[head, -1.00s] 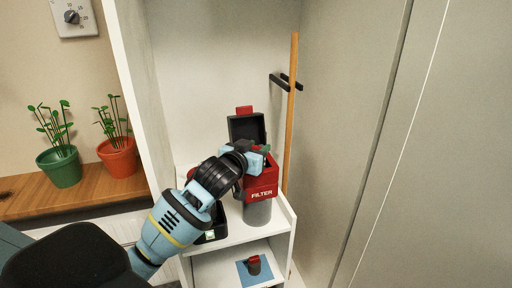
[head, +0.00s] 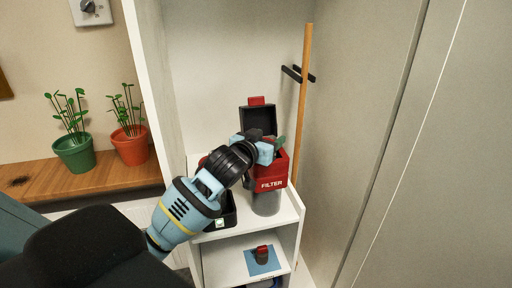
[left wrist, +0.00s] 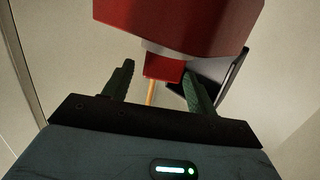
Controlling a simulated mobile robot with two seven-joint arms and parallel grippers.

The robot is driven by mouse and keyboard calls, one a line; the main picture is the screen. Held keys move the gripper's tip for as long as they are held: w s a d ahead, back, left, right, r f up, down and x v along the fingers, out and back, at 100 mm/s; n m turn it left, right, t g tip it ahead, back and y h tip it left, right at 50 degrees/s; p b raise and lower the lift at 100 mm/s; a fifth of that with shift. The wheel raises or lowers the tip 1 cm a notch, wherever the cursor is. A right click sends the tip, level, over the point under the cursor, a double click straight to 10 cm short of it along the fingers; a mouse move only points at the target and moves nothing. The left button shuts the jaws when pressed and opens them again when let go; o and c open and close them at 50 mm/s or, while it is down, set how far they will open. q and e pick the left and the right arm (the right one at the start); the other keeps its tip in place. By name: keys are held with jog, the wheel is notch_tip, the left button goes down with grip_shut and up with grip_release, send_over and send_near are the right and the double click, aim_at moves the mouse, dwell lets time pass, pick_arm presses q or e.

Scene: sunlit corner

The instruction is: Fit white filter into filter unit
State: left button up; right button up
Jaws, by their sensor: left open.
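The filter unit (head: 270,184) stands on the upper shelf. It has a red body marked FILTER, a grey lower cup and a black lid (head: 259,119) that stands open. My left gripper (head: 274,148) is at the unit's open top, in front of the lid. In the left wrist view its green fingers (left wrist: 158,80) are apart, with the red unit (left wrist: 180,25) just beyond and above them. I see nothing clearly held between them. I cannot make out the white filter; the unit's inside is mostly hidden by my gripper. My right gripper is not in view.
A black tray (head: 229,221) sits left of the unit, partly behind my arm. A small dark, red-topped item (head: 262,255) stands on a blue mat (head: 257,269) on the lower shelf. A wooden pole (head: 303,95) and cabinet panel are close on the right. Potted plants (head: 74,153) stand left.

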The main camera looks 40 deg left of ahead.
pick_arm(q)
jog(key=s+r, duration=0.2)
jog(key=s, duration=1)
jog(key=s+d+f+m+g+h, duration=0.1)
jog(key=s+d+f+g, duration=0.15)
jog(key=f, duration=0.95)
jog(key=s+d+f+m+g+h, duration=0.1)
jog(key=s+d+f, duration=0.2)
jog(key=f, duration=0.8)
jog(key=s+d+f+g, duration=0.1)
jog(key=s+d+f, duration=0.2)
jog(key=s+f, duration=0.3)
jog(key=s+d+f+g, duration=0.1)
jog(key=s+d+f, duration=0.2)
jog(key=s+f, duration=0.3)
jog(key=s+d+f+m+g+h, duration=0.1)
jog(key=s+d+f, duration=0.1)
jog(key=s+f, duration=0.4)
jog(key=shift+s+d+f, duration=0.15)
jog(key=shift+d, duration=0.25)
